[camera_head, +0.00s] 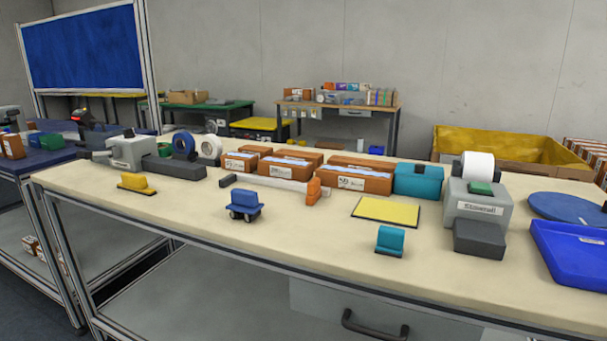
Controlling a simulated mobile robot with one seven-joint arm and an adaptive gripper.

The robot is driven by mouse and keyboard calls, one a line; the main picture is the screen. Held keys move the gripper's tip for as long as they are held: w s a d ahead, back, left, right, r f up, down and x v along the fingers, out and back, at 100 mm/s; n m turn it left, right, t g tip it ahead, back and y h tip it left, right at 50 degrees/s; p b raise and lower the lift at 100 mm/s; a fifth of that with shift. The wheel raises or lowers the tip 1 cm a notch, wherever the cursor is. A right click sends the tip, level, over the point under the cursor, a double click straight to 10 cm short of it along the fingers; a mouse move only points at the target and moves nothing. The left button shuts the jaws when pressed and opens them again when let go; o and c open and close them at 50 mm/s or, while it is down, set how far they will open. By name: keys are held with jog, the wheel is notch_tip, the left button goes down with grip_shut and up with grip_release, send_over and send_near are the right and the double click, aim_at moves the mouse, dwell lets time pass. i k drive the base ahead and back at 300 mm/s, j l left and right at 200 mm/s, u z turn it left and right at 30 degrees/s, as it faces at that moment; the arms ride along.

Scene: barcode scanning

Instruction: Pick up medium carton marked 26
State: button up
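Several orange-brown cartons with white labels stand in a row along the back of the cream workbench (300,225). A small one (240,161) is at the left of the row. A larger one (362,181) is to the right. The label numbers are too small to read surely, so I cannot confirm which carton is marked 26. More cartons show partly behind these. My gripper is not in view.
A white and orange bar tool (270,184) lies just in front of the cartons. A teal box (419,181) stands right of them, then a grey label printer (478,206) and a blue tray (572,252). A yellow pad (387,211) lies in front.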

aim_at(297, 171)
jog(key=z, duration=0.3)
jog(key=i+j+z, duration=0.1)
jog(key=j+z, duration=1)
jog(key=j, duration=0.45)
jog(key=k+j+z, duration=0.2)
jog(key=j, duration=0.4)
jog(key=k+j, duration=0.1)
jog(key=j, duration=0.8)
jog(key=k+j, duration=0.15)
jog(key=j, duration=0.3)
jog(key=k+j, duration=0.1)
jog(key=j, duration=0.35)
jog(key=j+z, duration=0.1)
jog(key=j, duration=0.35)
jog(key=i, duration=0.9)
